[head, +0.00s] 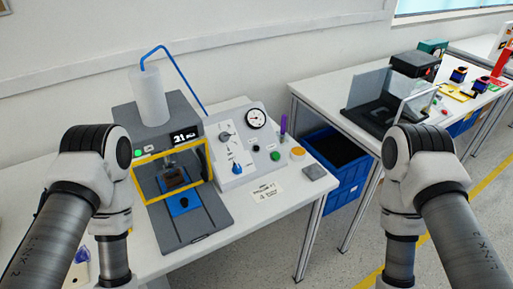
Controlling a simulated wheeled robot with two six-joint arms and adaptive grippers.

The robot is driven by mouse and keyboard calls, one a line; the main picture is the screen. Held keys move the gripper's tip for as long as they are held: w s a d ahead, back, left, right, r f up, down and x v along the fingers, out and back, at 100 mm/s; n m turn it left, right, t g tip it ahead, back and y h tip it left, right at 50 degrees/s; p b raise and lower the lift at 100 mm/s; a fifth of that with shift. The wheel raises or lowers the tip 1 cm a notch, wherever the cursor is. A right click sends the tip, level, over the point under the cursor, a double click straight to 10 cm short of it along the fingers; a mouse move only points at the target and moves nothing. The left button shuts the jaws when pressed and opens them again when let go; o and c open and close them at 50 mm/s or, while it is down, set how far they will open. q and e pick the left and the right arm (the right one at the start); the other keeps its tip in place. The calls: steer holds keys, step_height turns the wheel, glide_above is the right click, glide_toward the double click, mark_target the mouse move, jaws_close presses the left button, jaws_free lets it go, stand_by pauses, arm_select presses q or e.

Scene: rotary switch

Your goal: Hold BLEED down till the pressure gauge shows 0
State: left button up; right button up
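The pressure gauge (256,118) is a round white dial with a black rim at the top right of the grey sloped control panel (212,132). Its needle is too small to read. The labels are too small to read, so I cannot tell which control is BLEED. My two arms bend down at the left and right of the view. Both grippers are outside the picture.
An orange-topped pot (298,152) and a purple marker (283,124) stand on the right. A blue crate (346,184) sits between the tables.

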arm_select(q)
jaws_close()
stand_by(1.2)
